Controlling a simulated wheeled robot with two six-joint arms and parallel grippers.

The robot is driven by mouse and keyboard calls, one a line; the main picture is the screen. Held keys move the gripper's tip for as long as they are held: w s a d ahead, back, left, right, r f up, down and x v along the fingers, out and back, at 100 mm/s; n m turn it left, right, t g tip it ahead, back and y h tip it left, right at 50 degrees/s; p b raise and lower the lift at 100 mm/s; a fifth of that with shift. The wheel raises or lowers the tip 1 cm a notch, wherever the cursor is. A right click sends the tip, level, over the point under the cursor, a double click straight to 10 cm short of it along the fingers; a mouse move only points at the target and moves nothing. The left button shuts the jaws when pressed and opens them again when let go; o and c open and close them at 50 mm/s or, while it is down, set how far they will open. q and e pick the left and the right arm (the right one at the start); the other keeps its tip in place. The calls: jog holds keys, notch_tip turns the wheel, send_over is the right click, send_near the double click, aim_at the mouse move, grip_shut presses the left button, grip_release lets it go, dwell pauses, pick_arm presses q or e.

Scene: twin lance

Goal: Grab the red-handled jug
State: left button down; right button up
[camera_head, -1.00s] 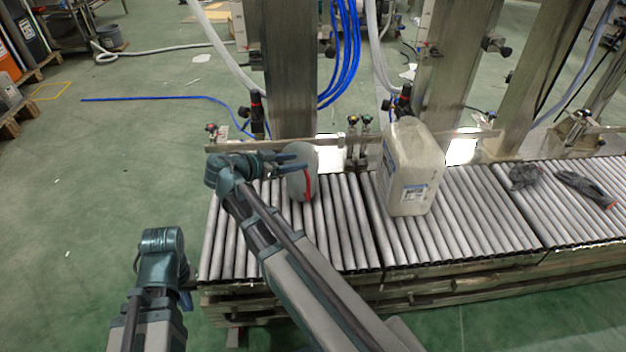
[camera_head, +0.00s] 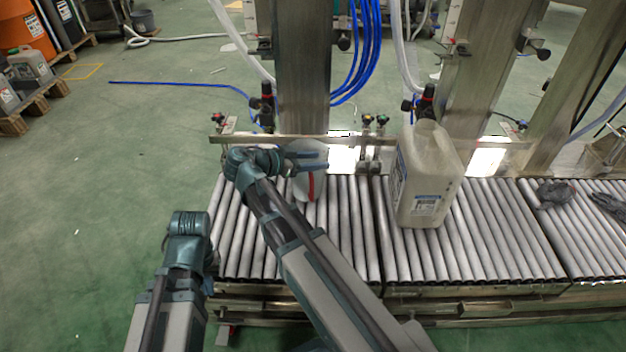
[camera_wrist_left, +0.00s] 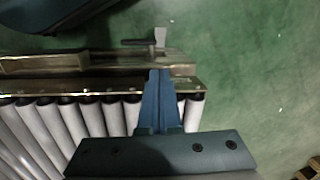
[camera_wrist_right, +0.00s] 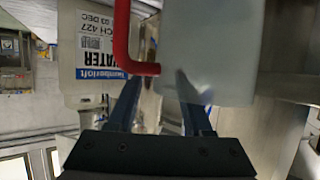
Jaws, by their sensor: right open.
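The pale grey jug with a red handle (camera_head: 311,186) stands on the roller conveyor near its left end. In the right wrist view the jug's pale body (camera_wrist_right: 210,50) fills the upper right, with its red handle (camera_wrist_right: 122,35) to the left. My right gripper (camera_head: 324,160) is open, its fingers level and across the jug's upper part in the head view. In its wrist view the handle's lower bend lies near the fingertips (camera_wrist_right: 158,85); I cannot tell contact. My left gripper (camera_wrist_left: 158,80) is shut and empty by the conveyor's edge; its fingers are hidden in the head view.
A large beige labelled canister (camera_head: 425,180) stands on the rollers right of the jug. Dark gloves (camera_head: 556,194) lie further right. A metal rail (camera_head: 240,139) and steel posts (camera_head: 303,70) stand behind the jug. Green floor at the left is open.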

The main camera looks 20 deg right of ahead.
grip_shut()
dwell(1.4)
